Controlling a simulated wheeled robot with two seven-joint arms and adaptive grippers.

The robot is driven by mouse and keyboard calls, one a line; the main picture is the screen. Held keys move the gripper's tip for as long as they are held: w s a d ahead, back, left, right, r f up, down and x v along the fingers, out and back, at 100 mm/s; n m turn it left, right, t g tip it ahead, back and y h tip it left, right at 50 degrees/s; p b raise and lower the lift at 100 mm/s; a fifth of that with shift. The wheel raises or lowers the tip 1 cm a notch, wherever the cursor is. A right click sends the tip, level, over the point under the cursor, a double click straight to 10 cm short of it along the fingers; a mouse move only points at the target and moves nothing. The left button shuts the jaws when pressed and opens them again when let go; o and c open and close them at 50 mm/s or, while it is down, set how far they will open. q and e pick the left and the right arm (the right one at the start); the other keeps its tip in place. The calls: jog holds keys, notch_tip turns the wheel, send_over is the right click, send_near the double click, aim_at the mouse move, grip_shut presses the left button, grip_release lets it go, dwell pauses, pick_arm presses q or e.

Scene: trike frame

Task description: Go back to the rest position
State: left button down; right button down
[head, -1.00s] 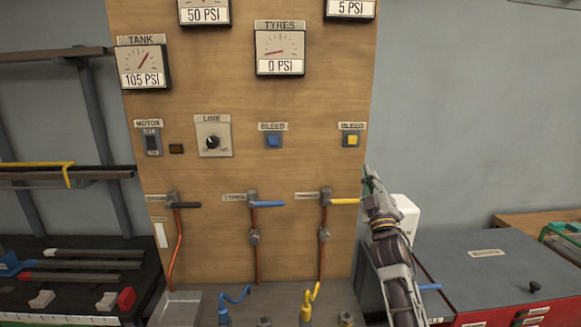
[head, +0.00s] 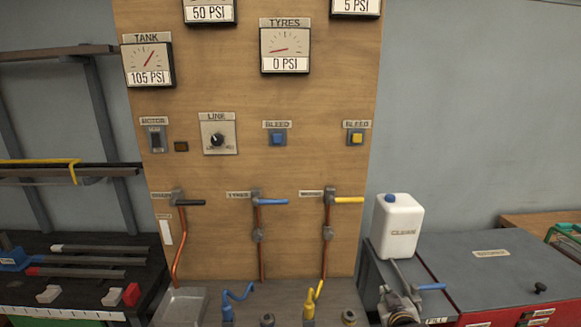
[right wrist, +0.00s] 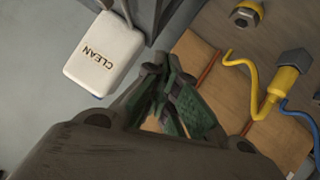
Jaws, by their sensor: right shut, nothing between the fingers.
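My right gripper (head: 397,272) is low at the right of the panel in the head view, in front of the white jug marked CLEAN (head: 397,226). In the right wrist view its fingers (right wrist: 162,68) are together with nothing between them. It is apart from the panel's valves. My left gripper is not in view.
The wooden panel (head: 240,165) carries gauges, buttons and three valve levers, with black, blue and yellow handles. Blue (head: 227,310) and yellow (head: 309,300) hose fittings stand below it. A red cabinet with a grey top (head: 460,260) is at the right, a dark rack (head: 75,260) at the left.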

jog(key=s+a+f+g+y, duration=0.15)
jog(key=s+f+g, duration=0.4)
jog(key=s, duration=0.65)
jog(key=s+a+f+g+y, duration=0.1)
jog(key=s+a+f+g, duration=0.25)
jog(key=s+f, duration=0.6)
jog(key=s+f+g, duration=0.1)
jog(key=s+f, duration=0.2)
jog(key=f, duration=1.2)
jog(key=s+f, duration=0.2)
jog(key=f, duration=1.3)
jog(key=s+d+f, duration=0.2)
jog(key=s+f, duration=0.7)
jog(key=s, duration=0.2)
jog(key=s+d+f+g, duration=0.1)
jog(key=s+d+f, duration=0.1)
jog(key=s+f, duration=0.8)
jog(key=shift+s+d+f, duration=0.15)
jog(key=shift+s+f, duration=0.15)
jog(key=shift+s, duration=0.35)
